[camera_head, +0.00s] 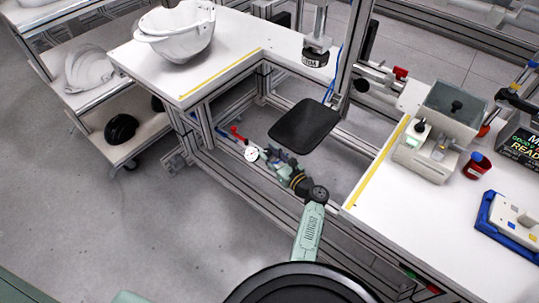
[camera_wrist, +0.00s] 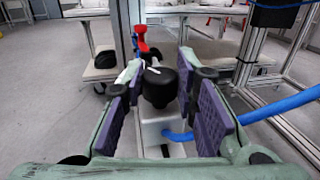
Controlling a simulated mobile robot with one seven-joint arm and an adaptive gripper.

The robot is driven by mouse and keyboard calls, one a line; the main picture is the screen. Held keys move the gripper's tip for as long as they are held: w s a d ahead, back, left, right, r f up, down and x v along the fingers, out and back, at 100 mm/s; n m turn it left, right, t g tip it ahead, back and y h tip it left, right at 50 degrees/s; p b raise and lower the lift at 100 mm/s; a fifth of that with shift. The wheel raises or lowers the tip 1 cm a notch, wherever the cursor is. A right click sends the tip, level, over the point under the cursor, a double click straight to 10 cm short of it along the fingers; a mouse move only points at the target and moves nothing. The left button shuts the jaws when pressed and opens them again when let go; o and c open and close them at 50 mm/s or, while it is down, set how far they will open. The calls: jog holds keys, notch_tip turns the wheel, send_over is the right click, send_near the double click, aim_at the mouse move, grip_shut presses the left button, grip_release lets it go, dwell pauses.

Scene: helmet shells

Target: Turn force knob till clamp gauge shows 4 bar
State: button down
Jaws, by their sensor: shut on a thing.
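The black force knob (camera_wrist: 159,88) has a white mark on top and sits on a pale housing (camera_wrist: 158,130). In the wrist view it lies between the purple pads of my gripper, which is shut on it. In the head view my gripper (camera_head: 272,158) is low in the gap of the bench frame, and the knob cannot be made out there. The round white clamp gauge (camera_head: 251,154) is just left of my gripper. Its reading is too small to tell. A red-handled valve (camera_head: 237,134) is behind it; its red handle (camera_wrist: 140,38) also shows in the wrist view.
A dark plate (camera_head: 304,124) is close behind my gripper. A blue hose (camera_wrist: 262,110) runs right from the housing. Bench frame bars surround the gap. A white helmet shell (camera_head: 180,35) stands on the left bench; fixtures and a red cup (camera_head: 475,166) stand on the right bench.

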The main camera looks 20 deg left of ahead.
jog(key=n+g+b, duration=0.1)
jog(key=n+g+y+b, duration=0.1)
jog(key=g, duration=0.1)
jog(key=n+g+y+b, duration=0.1)
jog(key=shift+w+d+f+b, duration=0.15)
jog(key=shift+w+f+b, duration=0.15)
jog(key=shift+w+b, duration=0.1)
jog(key=n+g+b, duration=0.1)
jog(key=g+b, duration=0.2)
jog(key=n+g+b, duration=0.2)
jog(key=g+b, duration=0.1)
jog(key=shift+w+f+n+y, duration=0.15)
jog(key=shift+n+y, duration=0.15)
jog(key=shift+y, duration=0.1)
jog(key=n+g+b, duration=0.3)
jog(key=g+b, duration=0.1)
jog(key=b, duration=0.2)
jog(key=shift+w+g+h, duration=0.1)
jog(key=shift+g+h, duration=0.2)
jog(key=g+b, duration=0.1)
jog(key=n+g+h+b, duration=0.1)
jog(key=b, duration=0.1)
jog(key=shift+r+n+b, duration=0.3)
jog(key=shift+r+g+b, duration=0.1)
jog(key=shift+g+b, duration=0.2)
jog(key=c, duration=1.2)
grip_release()
jog(key=shift+c, duration=0.2)
jog(key=shift+r+p, duration=0.15)
jog(key=shift+p, duration=0.3)
